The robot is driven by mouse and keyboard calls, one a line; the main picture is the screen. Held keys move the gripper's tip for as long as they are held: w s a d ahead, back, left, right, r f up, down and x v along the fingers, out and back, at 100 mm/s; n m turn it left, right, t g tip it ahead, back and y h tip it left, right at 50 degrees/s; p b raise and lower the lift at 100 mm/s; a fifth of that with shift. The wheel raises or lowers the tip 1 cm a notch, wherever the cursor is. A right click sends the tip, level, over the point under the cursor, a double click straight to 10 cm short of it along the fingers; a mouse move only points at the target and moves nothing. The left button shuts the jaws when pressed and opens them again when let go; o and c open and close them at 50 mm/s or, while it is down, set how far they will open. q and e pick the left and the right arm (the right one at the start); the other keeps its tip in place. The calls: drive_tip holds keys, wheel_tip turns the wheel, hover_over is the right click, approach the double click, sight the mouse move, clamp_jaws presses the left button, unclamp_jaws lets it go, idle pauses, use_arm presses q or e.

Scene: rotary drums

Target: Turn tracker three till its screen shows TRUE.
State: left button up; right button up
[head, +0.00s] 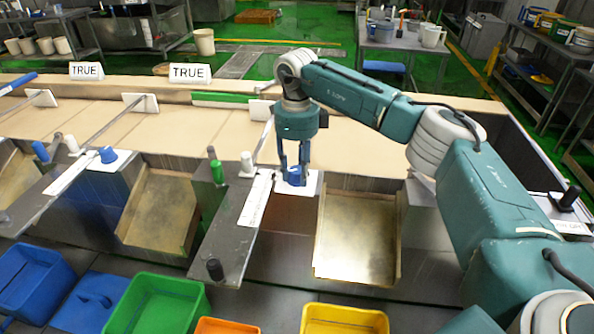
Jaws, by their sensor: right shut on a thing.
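My right gripper (292,178) points straight down and is shut on a blue knob (295,177), which its fingers partly hide. The knob stands on a white plate (312,184) right of a grey slanted panel (226,235). Two white screens stand on the back ledge, and both read TRUE: the left one (86,71) and the right one (190,73). No screen shows behind my right arm, which covers part of the ledge. No tracker number can be read. Another blue knob (107,154) stands on its own white plate to the left. My left gripper is not in view.
A green peg (216,171) and a black knob (214,268) stand on the grey panel beside my gripper. A brass chute (357,232) lies right of it. Blue, green (157,303) and yellow (344,319) bins stand in front. The tan bench top (180,128) is mostly clear.

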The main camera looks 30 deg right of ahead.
sight(296, 169)
drive_tip(key=shift+w+r, duration=0.2)
drive_tip(key=shift+r, duration=0.05)
drive_tip(key=o, duration=1)
drive_tip(key=shift+o, duration=0.8)
drive_tip(key=shift+a+f, duration=0.1)
drive_tip(key=shift+f, duration=0.05)
wheel_tip(296, 169, up, 12)
